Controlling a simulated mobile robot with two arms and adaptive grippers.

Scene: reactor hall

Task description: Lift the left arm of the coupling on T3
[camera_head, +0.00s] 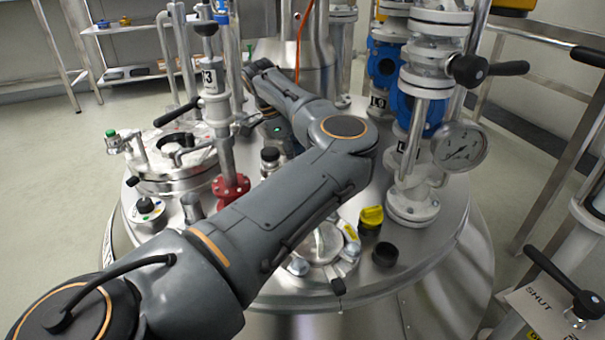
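A label that seems to read T3 (209,78) sits on a pale fitting on the upright pipe at left of centre. This fitting looks like the coupling (214,104), with a black-handled lever (176,112) reaching out to its left. Whether that lever belongs to the coupling, I cannot tell. My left arm comes in from the lower left, bends at centre and folds back towards this pipe. My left gripper (250,120) appears close to the pipe's right side, small and partly hidden by my arm. Its fingers and any contact are unclear. My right gripper is not in view.
A red flange (231,188) stands below the pipe, beside a round hatch (172,165). Blue valves (384,62), a pressure gauge (460,147) and a yellow cap (371,216) are to the right. A SHUT sign (540,304) and handle are at lower right.

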